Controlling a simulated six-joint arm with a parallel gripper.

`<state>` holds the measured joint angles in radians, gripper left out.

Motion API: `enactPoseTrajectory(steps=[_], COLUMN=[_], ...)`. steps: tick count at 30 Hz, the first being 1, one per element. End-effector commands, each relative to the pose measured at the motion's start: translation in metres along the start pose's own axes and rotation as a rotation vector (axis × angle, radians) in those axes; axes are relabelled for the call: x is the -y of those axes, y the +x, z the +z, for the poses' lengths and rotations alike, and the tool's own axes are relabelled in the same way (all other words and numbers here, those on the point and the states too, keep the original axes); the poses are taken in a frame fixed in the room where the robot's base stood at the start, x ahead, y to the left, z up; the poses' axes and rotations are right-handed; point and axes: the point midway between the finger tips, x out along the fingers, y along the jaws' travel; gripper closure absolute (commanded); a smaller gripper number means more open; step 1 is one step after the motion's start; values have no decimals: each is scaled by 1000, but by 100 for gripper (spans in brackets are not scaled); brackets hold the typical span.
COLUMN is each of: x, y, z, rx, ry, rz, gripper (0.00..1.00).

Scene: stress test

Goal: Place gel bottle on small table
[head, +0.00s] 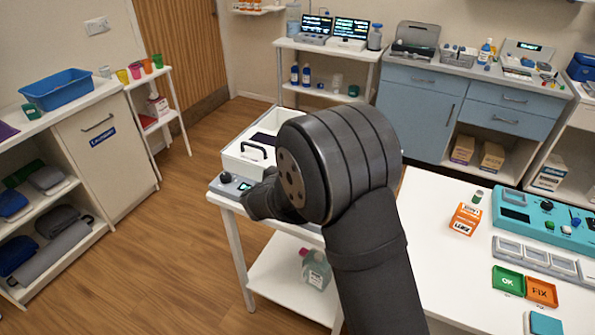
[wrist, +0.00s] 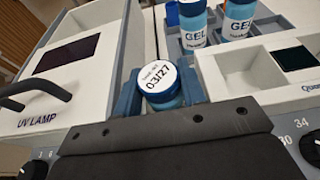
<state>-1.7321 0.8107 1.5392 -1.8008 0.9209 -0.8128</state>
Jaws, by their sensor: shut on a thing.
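My gripper (wrist: 160,92) is shut on a gel bottle (wrist: 163,98) in the wrist view. The bottle has a blue cap with a white round top marked 03/27, seen from above. Its lower part is hidden, so I cannot tell whether it touches anything below. In the head view my own arm hides the bottle and the fingers. A small white table (head: 236,222) with a lower shelf stands under my wrist. Another small white table (head: 139,82) with coloured cups stands at the back left. I cannot tell which one the task names.
A white UV lamp box (wrist: 35,118) lies left of the bottle. A white device (wrist: 245,75) lies right. Two GEL bottles (wrist: 193,30) stand in a blue-grey rack (wrist: 272,28) behind. A greenish bottle (head: 317,270) is on the lower shelf. A white worktable (head: 425,215) is at right.

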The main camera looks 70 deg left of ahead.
Motion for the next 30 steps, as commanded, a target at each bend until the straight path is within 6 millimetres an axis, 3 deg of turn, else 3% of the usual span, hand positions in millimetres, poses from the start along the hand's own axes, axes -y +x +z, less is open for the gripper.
enactPoseTrajectory(steps=[8, 9, 11, 21, 26, 30], x=[0, 0, 0, 0, -1, -2], y=[0, 1, 1, -1, -25, -57], z=[-1, -2, -2, 2, 2, 2], rx=[0, 0, 0, 1, 0, 0], ry=[0, 0, 0, 1, 0, 0], rz=[0, 0, 0, 1, 4, 5], gripper=[92, 61, 54, 54, 54, 54])
